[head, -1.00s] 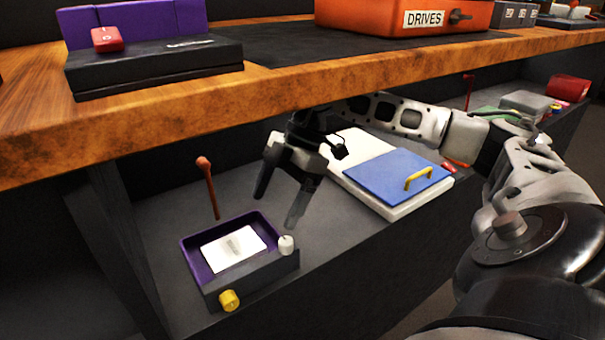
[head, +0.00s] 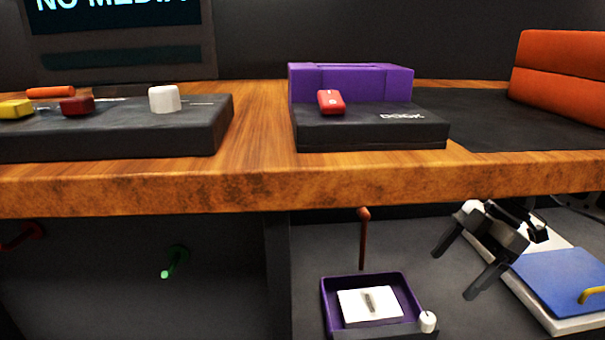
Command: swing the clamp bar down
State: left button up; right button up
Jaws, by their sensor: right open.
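A thin reddish-brown bar (head: 363,240) with a round knob on top stands upright behind a purple tray (head: 325,300) on the lower shelf; it looks like the clamp bar. A white plate (head: 370,305) with a dark slot lies in the tray. A white knob (head: 428,321) sits at the tray's front right corner. The tray's front is cut off by the picture edge. My right gripper (head: 453,276) is open and empty, to the right of the bar and tray and apart from both. My left gripper is not in view.
The wooden counter edge (head: 250,188) overhangs the lower shelf. A blue lid (head: 560,275) with a yellow handle lies right of my gripper. A purple block (head: 350,82) and red piece (head: 330,102) are on the dock above. Green (head: 174,262) and red pegs (head: 22,236) stick out lower left.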

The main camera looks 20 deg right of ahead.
aim_at(362, 213)
jog(key=k, duration=1)
